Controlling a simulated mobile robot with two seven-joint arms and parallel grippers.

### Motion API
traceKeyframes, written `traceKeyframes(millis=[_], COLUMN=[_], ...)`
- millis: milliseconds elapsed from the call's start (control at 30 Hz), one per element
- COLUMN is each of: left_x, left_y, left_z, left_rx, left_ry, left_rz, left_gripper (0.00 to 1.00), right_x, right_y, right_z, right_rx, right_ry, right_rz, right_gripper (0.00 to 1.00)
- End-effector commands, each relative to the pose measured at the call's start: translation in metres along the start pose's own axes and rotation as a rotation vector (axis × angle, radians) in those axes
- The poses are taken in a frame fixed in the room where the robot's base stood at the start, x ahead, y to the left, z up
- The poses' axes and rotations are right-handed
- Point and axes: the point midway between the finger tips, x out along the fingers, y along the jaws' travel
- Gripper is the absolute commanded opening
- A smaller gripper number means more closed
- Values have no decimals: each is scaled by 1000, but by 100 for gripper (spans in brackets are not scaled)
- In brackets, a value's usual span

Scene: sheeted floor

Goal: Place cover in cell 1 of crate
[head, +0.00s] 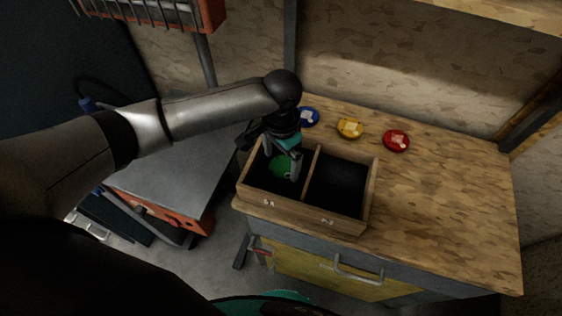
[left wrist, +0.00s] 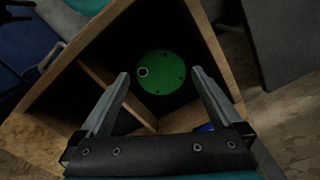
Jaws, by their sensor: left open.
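The wooden crate (head: 302,210) stands at the left end of the bench, split by a divider into two compartments. A round green cover (head: 280,166) is inside the left compartment; in the left wrist view the green cover (left wrist: 163,88) shows small dark holes and one light ring. My left gripper (head: 287,170) reaches down into that compartment over the cover. Its fingers are open, and in the left wrist view they stand apart on either side of the disc without visible grip on it. The crate's front labels are too small to read. My right gripper is not in view.
A blue disc (head: 309,117), a yellow disc (head: 350,128) and a red disc (head: 396,141) lie on the wooden bench top (head: 450,190) behind the crate. The right compartment looks dark and empty. A grey-topped cart (head: 175,160) stands to the left. The bench's right side is clear.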

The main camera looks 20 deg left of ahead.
Motion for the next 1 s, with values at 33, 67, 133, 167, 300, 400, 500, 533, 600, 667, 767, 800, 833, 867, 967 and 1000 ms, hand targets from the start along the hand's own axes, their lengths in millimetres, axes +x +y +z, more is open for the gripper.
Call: traceKeyframes(millis=[33, 67, 133, 167, 300, 400, 500, 533, 600, 667, 767, 800, 833, 867, 967, 1000], left_x=[-14, -21, -37, -44, -72, -86, -95, -97, -100, -100, -100, -100, -100, -100, -100, -100], left_y=[-1, -1, -1, -1, 0, 0, 0, 0, 0, 0, 0, 0, 0, 0, 0, 0], left_z=[-1, -1, -1, -1, -1, -1, 0, 0, 0, 0, 0, 0, 0, 0, 0, 0], left_rx=[1, 1, 1, 2, 1, 1, 0, 0, 0, 0, -1, -1, -1, -1, 0, 0], left_ry=[4, 5, 6, 4, 4, 3, 1, 1, 1, 1, 1, 1, 1, 1, 0, 0], left_rz=[-2, -2, -1, -2, -1, -1, -1, -1, -1, -1, -1, -1, -1, -1, -1, -1], left_gripper=[100, 100, 100, 100, 100, 100, 100, 100, 100, 100, 100, 100, 100, 100, 100, 100], right_x=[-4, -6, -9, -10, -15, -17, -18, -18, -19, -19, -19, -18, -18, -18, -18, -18], right_y=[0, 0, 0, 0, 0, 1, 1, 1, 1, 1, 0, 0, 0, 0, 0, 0], right_z=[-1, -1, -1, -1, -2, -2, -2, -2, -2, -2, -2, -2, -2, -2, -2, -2], right_rx=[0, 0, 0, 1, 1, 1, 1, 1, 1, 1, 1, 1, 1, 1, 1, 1], right_ry=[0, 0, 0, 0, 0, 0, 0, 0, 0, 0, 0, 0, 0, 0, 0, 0], right_rz=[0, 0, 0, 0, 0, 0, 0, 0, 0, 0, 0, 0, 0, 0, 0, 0], right_gripper=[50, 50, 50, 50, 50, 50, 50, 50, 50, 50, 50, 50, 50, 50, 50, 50])
